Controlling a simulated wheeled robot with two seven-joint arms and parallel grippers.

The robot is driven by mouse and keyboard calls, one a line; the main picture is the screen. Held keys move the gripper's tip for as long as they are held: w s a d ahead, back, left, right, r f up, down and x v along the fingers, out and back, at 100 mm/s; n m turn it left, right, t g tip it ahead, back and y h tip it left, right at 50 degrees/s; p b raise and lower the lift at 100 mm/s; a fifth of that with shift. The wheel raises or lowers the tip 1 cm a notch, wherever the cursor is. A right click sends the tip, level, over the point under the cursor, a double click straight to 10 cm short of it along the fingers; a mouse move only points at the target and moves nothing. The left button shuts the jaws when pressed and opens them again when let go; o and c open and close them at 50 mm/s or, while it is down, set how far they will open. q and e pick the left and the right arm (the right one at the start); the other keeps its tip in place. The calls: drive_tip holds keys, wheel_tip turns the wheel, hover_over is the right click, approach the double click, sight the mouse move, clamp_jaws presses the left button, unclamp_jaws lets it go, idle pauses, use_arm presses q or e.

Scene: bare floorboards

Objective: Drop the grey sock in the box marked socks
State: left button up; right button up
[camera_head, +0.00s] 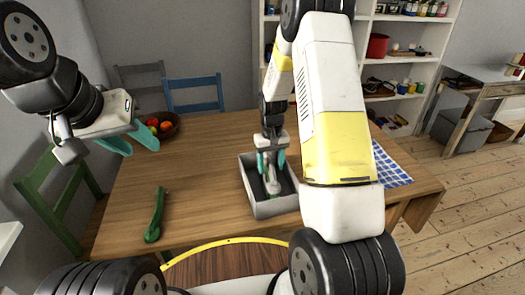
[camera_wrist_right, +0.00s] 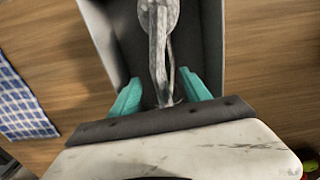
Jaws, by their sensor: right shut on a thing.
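The grey sock (camera_head: 272,186) hangs from my right gripper (camera_head: 271,162), inside the opening of a grey box (camera_head: 275,208) on the wooden table. In the right wrist view, the sock (camera_wrist_right: 161,42) runs up from between the two teal fingers of the right gripper (camera_wrist_right: 162,94), with the box walls (camera_wrist_right: 211,35) on both sides. The right gripper is shut on the sock. I see no readable marking on the box. My left gripper (camera_head: 130,141) is open and empty above the table's left side, its teal fingers apart.
A bowl of fruit (camera_head: 160,126) stands at the table's back left. A green tool-like object (camera_head: 156,216) lies at the front left. A blue checked cloth (camera_head: 389,166) lies at the right, partly behind my right arm. Chairs stand left and behind. The table between bowl and box is clear.

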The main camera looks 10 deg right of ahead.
drive_tip(key=o, duration=1.4)
drive_tip(key=shift+r, duration=0.1)
wheel_tip(320, 180, up, 8)
drive_tip(key=shift+f, duration=0.15)
